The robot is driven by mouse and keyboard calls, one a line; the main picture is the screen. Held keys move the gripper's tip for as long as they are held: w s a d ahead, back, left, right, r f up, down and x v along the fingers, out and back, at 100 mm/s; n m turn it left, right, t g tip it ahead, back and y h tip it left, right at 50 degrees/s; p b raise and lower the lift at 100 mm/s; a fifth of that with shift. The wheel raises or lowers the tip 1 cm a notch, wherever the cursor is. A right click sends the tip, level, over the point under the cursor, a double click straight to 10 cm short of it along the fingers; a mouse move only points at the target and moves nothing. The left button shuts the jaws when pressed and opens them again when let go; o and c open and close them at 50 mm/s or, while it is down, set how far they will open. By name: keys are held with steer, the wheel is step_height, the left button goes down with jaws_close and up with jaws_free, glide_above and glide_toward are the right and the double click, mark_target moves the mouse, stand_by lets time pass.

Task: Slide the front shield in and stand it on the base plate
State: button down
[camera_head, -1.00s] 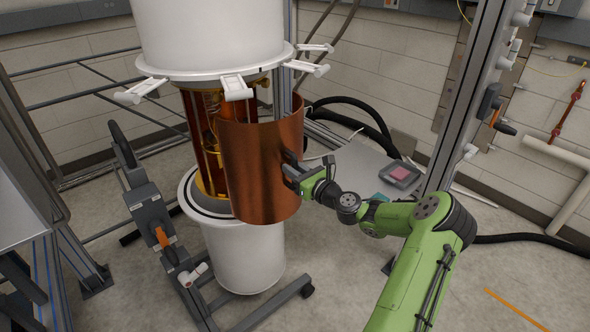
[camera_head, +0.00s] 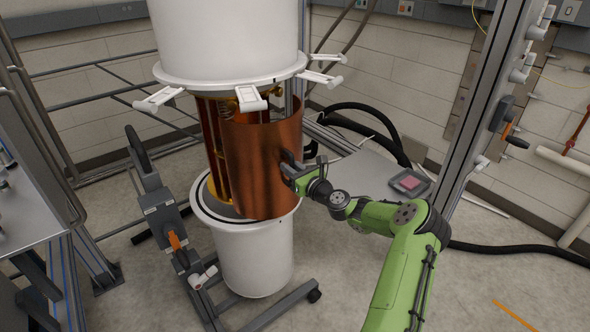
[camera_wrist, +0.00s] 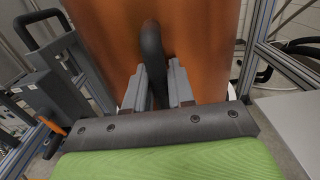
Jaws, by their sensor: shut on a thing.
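The front shield (camera_head: 262,170) is a curved copper half-cylinder, held upright in front of the gold and copper inner column (camera_head: 215,150) under the white upper can. My gripper (camera_head: 293,171) is shut on the shield's dark handle, on its right outer side. In the wrist view the jaws (camera_wrist: 157,88) close around the dark handle (camera_wrist: 152,50), with the copper wall filling the view behind. The base plate (camera_head: 213,192) shows as a gold rim at the column's foot, above the white lower can. The shield hides most of it, so I cannot tell whether the shield's lower edge touches it.
The white upper can (camera_head: 228,35) has several white latch arms (camera_head: 250,98) hanging just above the shield. The white lower can (camera_head: 253,255) stands below on a wheeled grey cart (camera_head: 270,318). A grey upright post (camera_head: 490,90) stands right of my arm.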

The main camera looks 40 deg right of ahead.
steer(key=shift+w+r, duration=0.15)
steer(key=shift+w, duration=0.05)
stand_by(0.3)
steer(key=w, duration=0.7)
stand_by(0.6)
steer(key=shift+a, duration=0.1)
steer(key=shift+w+b, duration=0.9)
steer(key=shift+w, duration=1)
